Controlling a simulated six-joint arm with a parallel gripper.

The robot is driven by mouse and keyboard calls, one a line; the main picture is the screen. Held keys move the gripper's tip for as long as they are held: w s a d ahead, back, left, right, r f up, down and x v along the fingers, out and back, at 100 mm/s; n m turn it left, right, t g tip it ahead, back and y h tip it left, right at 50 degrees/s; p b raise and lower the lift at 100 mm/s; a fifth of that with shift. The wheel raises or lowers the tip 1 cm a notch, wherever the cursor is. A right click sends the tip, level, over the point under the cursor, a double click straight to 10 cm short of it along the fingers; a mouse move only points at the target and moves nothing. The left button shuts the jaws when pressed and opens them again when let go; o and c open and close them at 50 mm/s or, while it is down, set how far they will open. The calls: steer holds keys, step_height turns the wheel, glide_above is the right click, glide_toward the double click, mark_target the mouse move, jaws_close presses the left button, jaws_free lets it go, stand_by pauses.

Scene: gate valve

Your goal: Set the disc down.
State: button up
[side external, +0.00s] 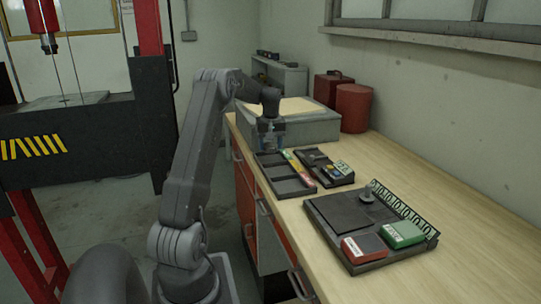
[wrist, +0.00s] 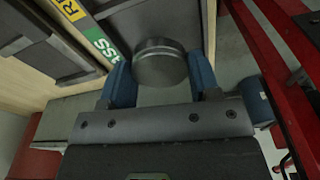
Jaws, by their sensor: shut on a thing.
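My gripper (wrist: 160,74) is shut on a grey metal disc (wrist: 158,62), with one blue finger on each side of it in the wrist view. In the side view my gripper (side external: 271,140) is above the bench's front edge, by the far end of the dark sorting tray (side external: 283,172). The disc is too small and covered to make out there. The tray has several compartments and a strip of coloured labels along its right side. In the wrist view the disc appears in front of a dark tray compartment; whether it touches the tray cannot be told.
A dark board with a gauge and small display (side external: 340,167) lies right of the tray. A larger dark board (side external: 335,215) with a green box (side external: 404,234) and red box (side external: 365,247) is nearer. A grey surface plate (side external: 318,127) stands behind. Bare wood lies along the wall.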

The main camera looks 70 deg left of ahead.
mark_target(270, 161)
steer(key=shift+f, duration=1.85)
steer(key=shift+f, duration=0.2)
steer(key=o, duration=0.9)
steer(key=shift+c, duration=0.2)
